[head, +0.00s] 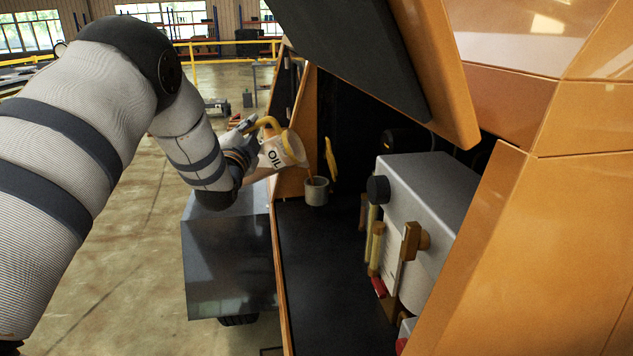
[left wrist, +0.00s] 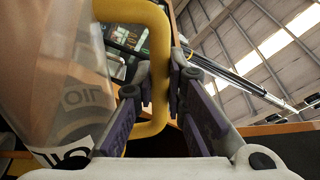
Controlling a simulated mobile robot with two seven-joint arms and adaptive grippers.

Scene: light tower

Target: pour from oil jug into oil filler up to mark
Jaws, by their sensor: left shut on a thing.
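The oil jug (head: 283,150) is pale with a yellow handle and an OIL label. It is tilted with its mouth towards the right, above and left of the oil filler (head: 316,192), a grey upright cup-like neck. A thin brownish stream seems to run from the jug's lip into the filler. My left gripper (head: 248,128) is shut on the jug's handle. In the left wrist view the yellow handle (left wrist: 156,60) passes between the fingers, with the see-through jug body (left wrist: 60,70) at left. The level and the mark cannot be made out. My right gripper is out of view.
A yellow piece (head: 330,158) stands just behind the filler. A grey box-shaped engine unit (head: 430,205) with knobs is to the right. The orange housing and its raised dark panel (head: 350,60) close in the bay above and right. Dark floor (head: 320,270) in front of the filler is clear.

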